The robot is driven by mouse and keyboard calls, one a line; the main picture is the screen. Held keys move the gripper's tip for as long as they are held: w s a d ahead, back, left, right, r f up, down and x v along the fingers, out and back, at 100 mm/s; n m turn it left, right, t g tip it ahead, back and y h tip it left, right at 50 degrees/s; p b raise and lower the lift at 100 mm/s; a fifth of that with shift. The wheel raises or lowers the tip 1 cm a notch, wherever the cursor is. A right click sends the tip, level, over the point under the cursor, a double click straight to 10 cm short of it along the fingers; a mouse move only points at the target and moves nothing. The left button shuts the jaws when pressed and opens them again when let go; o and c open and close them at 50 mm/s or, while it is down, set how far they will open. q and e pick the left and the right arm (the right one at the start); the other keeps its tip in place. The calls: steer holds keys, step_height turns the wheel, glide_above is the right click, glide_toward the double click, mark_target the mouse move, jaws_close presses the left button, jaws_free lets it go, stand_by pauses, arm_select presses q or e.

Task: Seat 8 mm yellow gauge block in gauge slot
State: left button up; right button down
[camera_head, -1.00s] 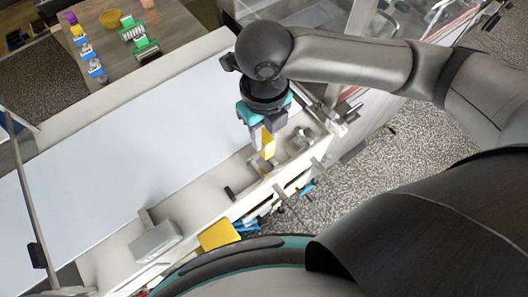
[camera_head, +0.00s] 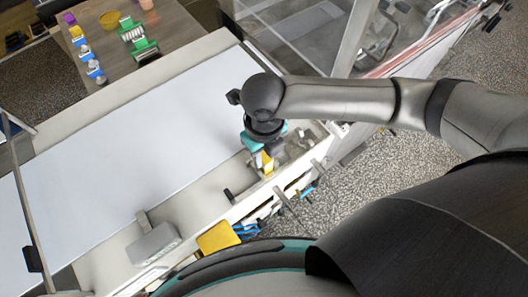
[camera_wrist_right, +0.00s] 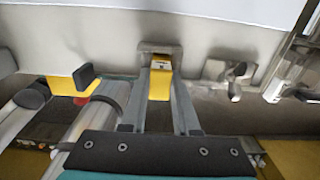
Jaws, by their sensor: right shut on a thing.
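The yellow gauge block (camera_head: 267,164) is held in my right gripper (camera_head: 264,157), low over the grey rail along the belt's near side. In the right wrist view the block (camera_wrist_right: 160,82) stands between the two fingers of my right gripper (camera_wrist_right: 161,88). A grey metal bracket (camera_wrist_right: 148,47) stands right behind the block's far end and looks like the gauge slot. I cannot tell whether the block is inside it or just in front of it. The fingers and arm hide the slot in the head view. My left gripper is not in view.
A wide white belt (camera_head: 130,155) lies beside the rail. A grey box (camera_head: 152,244) and a yellow plate (camera_head: 218,237) sit nearer. Small metal fittings (camera_wrist_right: 232,78) flank the bracket. A wooden table (camera_head: 165,42) at the back holds coloured items.

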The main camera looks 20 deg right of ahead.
mark_target(264, 156)
steer(key=c, duration=0.7)
jaws_free()
steer(key=shift+o, duration=0.2)
step_height(264, 156, up, 12)
steer(key=shift+r+p, duration=0.15)
steer(key=shift+p, duration=0.3)
